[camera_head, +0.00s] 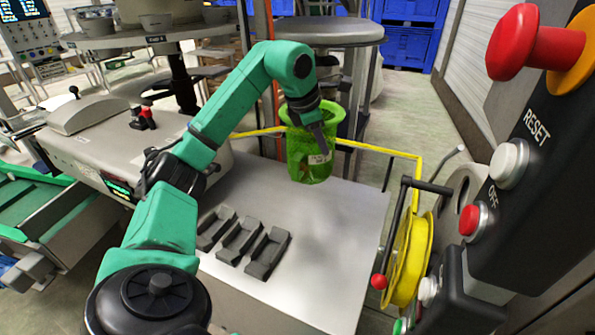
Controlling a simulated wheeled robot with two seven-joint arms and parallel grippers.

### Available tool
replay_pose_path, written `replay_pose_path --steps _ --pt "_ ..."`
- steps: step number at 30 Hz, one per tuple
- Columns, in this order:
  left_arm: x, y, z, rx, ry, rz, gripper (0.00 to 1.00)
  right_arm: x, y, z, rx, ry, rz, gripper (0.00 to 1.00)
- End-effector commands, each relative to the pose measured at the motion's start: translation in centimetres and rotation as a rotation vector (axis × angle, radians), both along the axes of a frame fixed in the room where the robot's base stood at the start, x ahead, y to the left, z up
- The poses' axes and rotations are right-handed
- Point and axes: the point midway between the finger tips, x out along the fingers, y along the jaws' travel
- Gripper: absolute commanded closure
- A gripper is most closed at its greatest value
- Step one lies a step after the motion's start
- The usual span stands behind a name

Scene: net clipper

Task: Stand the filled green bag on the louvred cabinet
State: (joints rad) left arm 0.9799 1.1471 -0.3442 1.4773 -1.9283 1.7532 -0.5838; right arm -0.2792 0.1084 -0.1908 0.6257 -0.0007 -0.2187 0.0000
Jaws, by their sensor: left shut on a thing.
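The green mesh bag (296,152) hangs upright in the middle of the head view, with a white label on its front and something brownish inside. My left gripper (319,140) reaches down at the bag's rim and is shut on it; its fingertips are partly hidden. The bag's bottom shows over the far part of a smooth grey metal top (325,240). I cannot tell whether it touches that top. No louvres show, so I cannot tell which body is the louvred cabinet. My right gripper is out of view.
Several dark grey holders (241,240) sit on the metal top. A yellow rail (375,149) runs behind the bag. A yellow reel (412,258) and a control panel with a red knob (511,42) stand at right. The top's right part is clear.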

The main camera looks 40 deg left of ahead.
Motion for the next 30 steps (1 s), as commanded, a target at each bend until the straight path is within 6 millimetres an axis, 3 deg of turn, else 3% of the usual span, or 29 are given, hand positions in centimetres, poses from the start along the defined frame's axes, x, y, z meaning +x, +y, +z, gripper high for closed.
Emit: replay_pose_path --steps 4,9,16,26,30 --pt "0.0 0.4 -2.4 0.008 0.003 -0.006 1.0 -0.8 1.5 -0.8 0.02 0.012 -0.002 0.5" --pt "-0.1 0.4 -7.9 0.008 0.007 -0.007 1.0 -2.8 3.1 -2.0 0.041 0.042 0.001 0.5" --pt "-0.1 0.4 -14.5 0.006 0.003 -0.006 1.0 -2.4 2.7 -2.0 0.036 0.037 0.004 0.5" --pt "-0.1 0.4 -19.6 0.004 -0.001 -0.006 1.0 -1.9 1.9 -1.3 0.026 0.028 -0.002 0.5" --pt "0.0 0.5 -20.0 0.006 -0.005 -0.006 1.0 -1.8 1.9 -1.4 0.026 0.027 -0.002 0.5"
